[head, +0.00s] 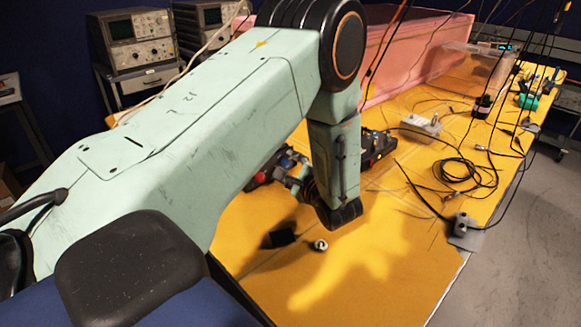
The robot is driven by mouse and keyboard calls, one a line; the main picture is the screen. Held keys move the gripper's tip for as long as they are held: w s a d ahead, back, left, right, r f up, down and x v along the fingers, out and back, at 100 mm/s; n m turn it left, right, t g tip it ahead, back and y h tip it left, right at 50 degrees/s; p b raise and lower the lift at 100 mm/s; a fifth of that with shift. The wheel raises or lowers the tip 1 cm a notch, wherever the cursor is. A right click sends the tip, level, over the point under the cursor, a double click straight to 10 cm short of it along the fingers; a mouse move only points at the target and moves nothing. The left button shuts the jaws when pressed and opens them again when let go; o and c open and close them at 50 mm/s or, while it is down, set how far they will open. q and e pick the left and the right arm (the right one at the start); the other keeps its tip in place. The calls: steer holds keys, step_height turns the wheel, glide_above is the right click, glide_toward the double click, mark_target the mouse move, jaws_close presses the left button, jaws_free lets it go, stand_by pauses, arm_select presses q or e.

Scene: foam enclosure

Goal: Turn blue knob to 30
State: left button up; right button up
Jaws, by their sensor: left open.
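My left arm crosses the view from the lower left, bends at the top and drops to the yellow table. My left gripper (292,181) is open, small and partly hidden behind my own arm links. It is beside a dark device (262,174) with red and bluish parts. A small bluish spot shows on that device, but I cannot tell whether it is the blue knob. No scale or number 30 can be read. I cannot tell whether the gripper touches the device. My right gripper is not in view.
A black-and-red box (377,146) stands behind my wrist. The yellow table's (400,285) front is mostly clear.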

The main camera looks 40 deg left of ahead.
arm_select(q)
steer(key=shift+w+a+f, duration=0.1)
steer(key=shift+w, duration=0.1)
steer(key=shift+s, duration=0.15)
steer(key=c, duration=0.5)
jaws_close()
